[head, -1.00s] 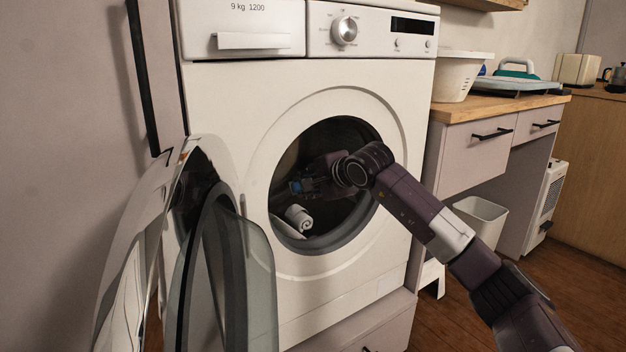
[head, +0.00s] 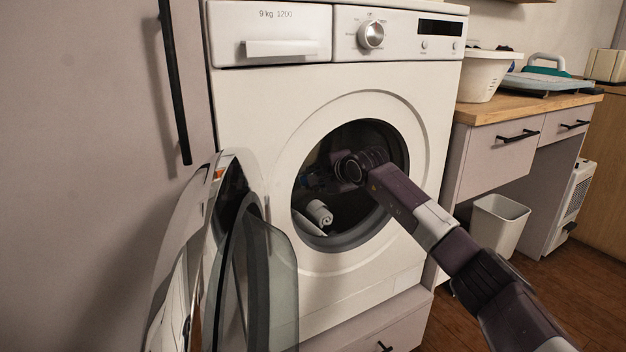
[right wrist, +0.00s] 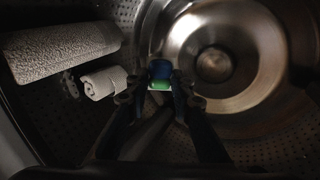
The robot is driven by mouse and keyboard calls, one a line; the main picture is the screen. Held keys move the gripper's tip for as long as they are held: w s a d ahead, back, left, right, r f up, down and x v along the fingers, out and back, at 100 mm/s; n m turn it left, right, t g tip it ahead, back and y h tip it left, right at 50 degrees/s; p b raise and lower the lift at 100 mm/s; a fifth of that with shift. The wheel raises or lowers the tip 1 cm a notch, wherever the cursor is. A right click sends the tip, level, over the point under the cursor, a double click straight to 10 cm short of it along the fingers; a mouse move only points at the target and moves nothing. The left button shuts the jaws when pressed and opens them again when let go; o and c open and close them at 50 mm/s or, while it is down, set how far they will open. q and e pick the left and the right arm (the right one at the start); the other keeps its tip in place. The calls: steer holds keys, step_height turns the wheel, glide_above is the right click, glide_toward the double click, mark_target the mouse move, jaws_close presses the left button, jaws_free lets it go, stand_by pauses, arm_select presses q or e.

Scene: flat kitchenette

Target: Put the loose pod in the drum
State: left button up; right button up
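The pod (right wrist: 160,74), blue with a green part, is between the fingertips of my right gripper (right wrist: 160,82) in the right wrist view. The fingers are shut on it. In the head view my right arm reaches through the open washer door into the drum (right wrist: 275,115), and the gripper (head: 308,180) is dim inside. The pod is held in front of the drum's shiny back plate, apart from the cloths. My left gripper is in neither view.
A rolled white cloth (head: 319,213) lies low in the drum; a larger grey towel (right wrist: 62,50) is beside it in the wrist view. The open glass door (head: 265,285) hangs at the left. A counter (head: 520,105) with a white basin (head: 484,78) stands right.

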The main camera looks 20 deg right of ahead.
steer(key=o, duration=0.5)
steer(key=shift+s, duration=0.1)
